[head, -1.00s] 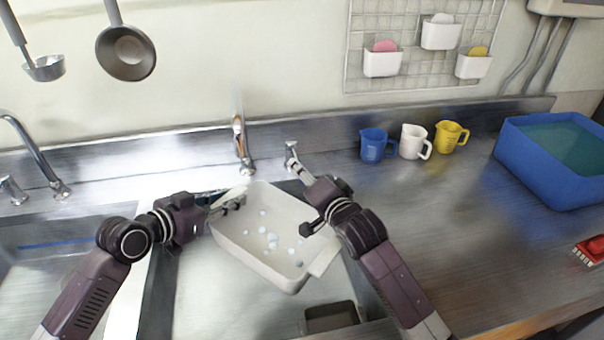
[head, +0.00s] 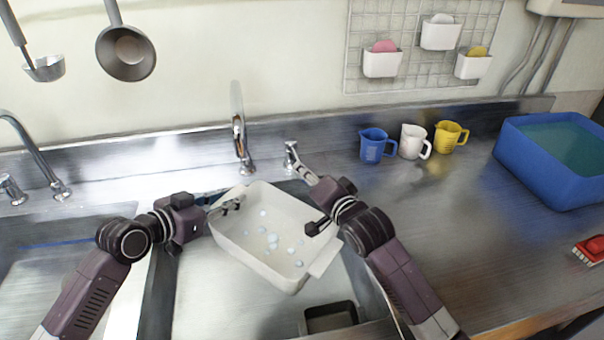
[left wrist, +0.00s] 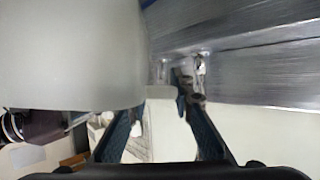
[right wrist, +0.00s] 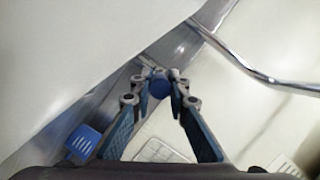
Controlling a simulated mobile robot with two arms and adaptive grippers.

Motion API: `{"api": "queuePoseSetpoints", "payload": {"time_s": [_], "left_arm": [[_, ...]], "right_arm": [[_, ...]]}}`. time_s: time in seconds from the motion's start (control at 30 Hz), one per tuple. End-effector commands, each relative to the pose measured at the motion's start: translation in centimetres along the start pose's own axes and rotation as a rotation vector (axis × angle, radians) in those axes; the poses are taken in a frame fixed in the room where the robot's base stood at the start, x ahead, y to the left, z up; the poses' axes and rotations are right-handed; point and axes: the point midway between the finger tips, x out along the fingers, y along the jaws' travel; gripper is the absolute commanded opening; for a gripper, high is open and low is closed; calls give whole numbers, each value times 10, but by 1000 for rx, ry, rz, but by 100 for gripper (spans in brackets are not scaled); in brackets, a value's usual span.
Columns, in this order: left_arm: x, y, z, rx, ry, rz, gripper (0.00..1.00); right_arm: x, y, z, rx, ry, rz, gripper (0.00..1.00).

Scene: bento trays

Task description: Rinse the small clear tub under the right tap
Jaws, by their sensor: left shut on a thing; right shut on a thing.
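The tub (head: 255,265) is whitish and see-through-looking, with end tabs and several pale bubbles or drops inside. It is held tilted over the right sink. My left gripper (head: 232,204) is shut on its left-side tab; in the left wrist view a pale tab (left wrist: 168,130) lies between the fingers. The right tap (head: 242,150) stands behind the tub; I cannot tell whether water runs. My right gripper (head: 297,166) is shut on the tap handle (head: 290,150) right of the spout. In the right wrist view the handle's blue end (right wrist: 159,87) shows between the fingertips.
The left tap (head: 40,155) stands over the left sink. Blue (head: 374,147), white (head: 413,142) and yellow (head: 450,137) jugs stand along the back. A blue basin (head: 545,170) of water and a red brush (head: 592,248) are at the right.

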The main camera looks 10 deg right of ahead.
Motion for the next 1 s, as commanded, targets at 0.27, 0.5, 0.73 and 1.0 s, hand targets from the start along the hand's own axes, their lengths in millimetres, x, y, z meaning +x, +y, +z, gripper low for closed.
{"api": "queuePoseSetpoints", "payload": {"time_s": [0.27, 0.5, 0.73, 1.0], "left_arm": [[0, 0, -1, -1, 2, 0, 0], [0, 0, -1, -1, 2, 0, 0], [0, 0, -1, -1, 3, 0, 0], [0, 0, -1, -1, 3, 0, 0]], "right_arm": [[-2, 10, -12, -28, -88, -49, 0], [-4, 14, -18, -34, -131, -76, 0], [-4, 15, -19, -33, -136, -80, 0], [-4, 15, -19, -33, -135, -80, 28]]}}
